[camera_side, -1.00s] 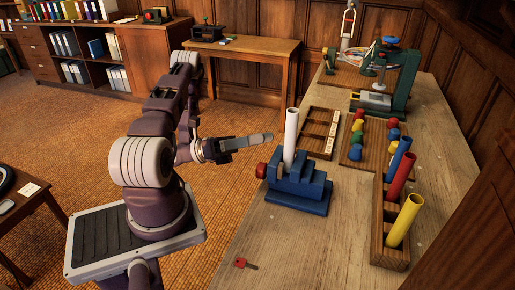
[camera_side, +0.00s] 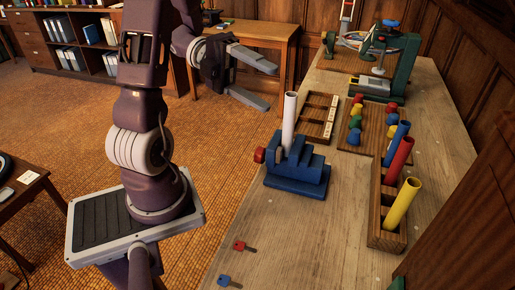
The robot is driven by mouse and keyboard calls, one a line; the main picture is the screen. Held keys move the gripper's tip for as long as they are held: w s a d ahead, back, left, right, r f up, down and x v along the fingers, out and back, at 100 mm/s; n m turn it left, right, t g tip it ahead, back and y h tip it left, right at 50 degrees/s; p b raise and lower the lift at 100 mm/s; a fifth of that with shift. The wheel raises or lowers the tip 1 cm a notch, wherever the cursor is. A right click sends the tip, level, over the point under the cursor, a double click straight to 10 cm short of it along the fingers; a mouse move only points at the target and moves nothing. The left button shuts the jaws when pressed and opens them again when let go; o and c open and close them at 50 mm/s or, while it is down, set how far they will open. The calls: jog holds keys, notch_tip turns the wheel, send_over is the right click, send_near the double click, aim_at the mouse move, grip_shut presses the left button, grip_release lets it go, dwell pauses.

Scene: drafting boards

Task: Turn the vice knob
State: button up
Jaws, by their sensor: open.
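A blue vice (camera_side: 297,170) stands on the wooden bench. Its red knob (camera_side: 260,155) sticks out on the vice's left side. A white tube (camera_side: 289,125) stands upright in the vice. My gripper (camera_side: 272,87) is up and to the left of the vice, off the bench's left edge. Its two fingers are spread apart with nothing between them. It is clear of the knob.
A wooden rack (camera_side: 387,235) with blue, red and yellow tubes stands at the bench's right. A board with coloured knobs (camera_side: 368,130) and an empty slotted tray (camera_side: 318,112) lie behind the vice. A red key (camera_side: 244,246) and a blue key (camera_side: 229,281) lie in front.

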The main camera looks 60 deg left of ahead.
jog(key=s+f+n+g+y, duration=0.2)
jog(key=n+g+y, duration=0.1)
jog(key=n+g, duration=0.15)
notch_tip(320, 180, up, 5)
jog(key=n+y, duration=0.8)
jog(key=n, duration=0.8)
send_over(257, 148)
jog(key=s+a, duration=0.2)
jog(key=shift+n+t+y, duration=0.3)
jog(key=shift+n+t, duration=0.05)
jog(key=shift+n, duration=0.2)
jog(key=f, duration=0.8)
jog(key=w+d+f, duration=0.1)
jog(key=f, duration=0.8)
jog(key=w+d+f, duration=0.1)
jog(key=f, duration=0.7)
jog(key=shift+w+f, duration=0.1)
jog(key=shift+f, duration=0.1)
jog(key=shift+c, duration=0.2)
